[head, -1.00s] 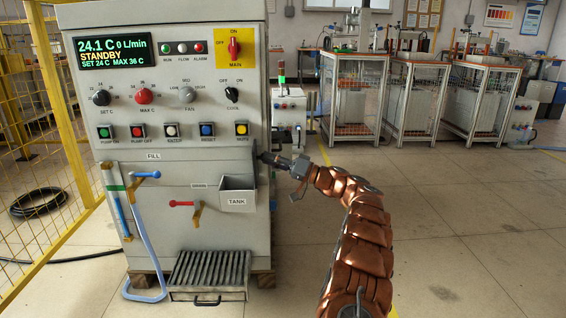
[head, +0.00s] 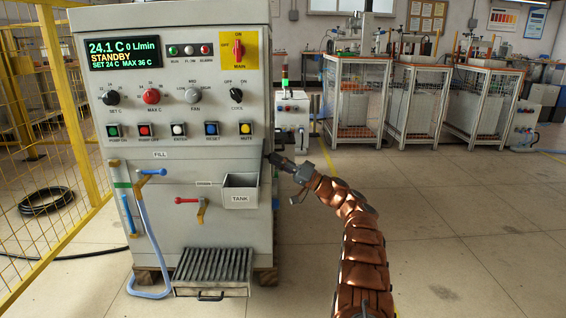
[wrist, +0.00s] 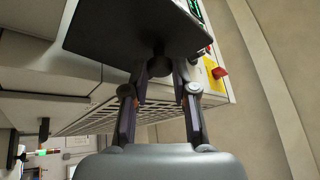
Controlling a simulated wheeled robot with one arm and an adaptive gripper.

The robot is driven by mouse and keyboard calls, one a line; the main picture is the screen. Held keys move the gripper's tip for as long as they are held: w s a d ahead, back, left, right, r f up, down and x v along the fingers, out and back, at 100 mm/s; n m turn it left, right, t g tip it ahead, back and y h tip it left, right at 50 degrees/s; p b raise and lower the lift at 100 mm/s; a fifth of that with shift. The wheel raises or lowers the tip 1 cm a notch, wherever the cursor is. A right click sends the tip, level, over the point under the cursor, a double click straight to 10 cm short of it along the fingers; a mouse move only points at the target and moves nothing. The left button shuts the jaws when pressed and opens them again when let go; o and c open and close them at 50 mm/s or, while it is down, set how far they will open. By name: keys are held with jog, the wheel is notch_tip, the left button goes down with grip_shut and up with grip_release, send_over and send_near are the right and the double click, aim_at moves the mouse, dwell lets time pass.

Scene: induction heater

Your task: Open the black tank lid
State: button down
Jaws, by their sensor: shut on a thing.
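In the wrist view a flat black panel (wrist: 130,28), which looks like the black tank lid, fills the upper middle. A dark round knob (wrist: 159,63) sits at its near edge. My gripper (wrist: 160,75) has its two fingertips on either side of this knob and is shut on it. In the head view my gripper (head: 270,158) is at the right front edge of the grey machine (head: 225,140), level with the FILL label. The lid cannot be made out there, and the fingertips are small and dark.
A small grey box marked TANK (head: 240,198) sticks out from the machine's front, left of my gripper. A red-handled valve (head: 190,201) and a blue hose (head: 149,240) are further left. A yellow mesh fence (head: 40,150) stands at the left. Floor on the right is clear.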

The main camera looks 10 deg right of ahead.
jog(key=shift+a+f, duration=0.1)
jog(key=shift+f, duration=0.2)
jog(key=shift+d+r, duration=0.1)
jog(key=shift+d, duration=0.1)
dwell(0.4)
jog(key=c, duration=0.9)
grip_release()
jog(key=shift+d, duration=0.1)
jog(key=v, duration=1.2)
jog(key=shift+f, duration=0.2)
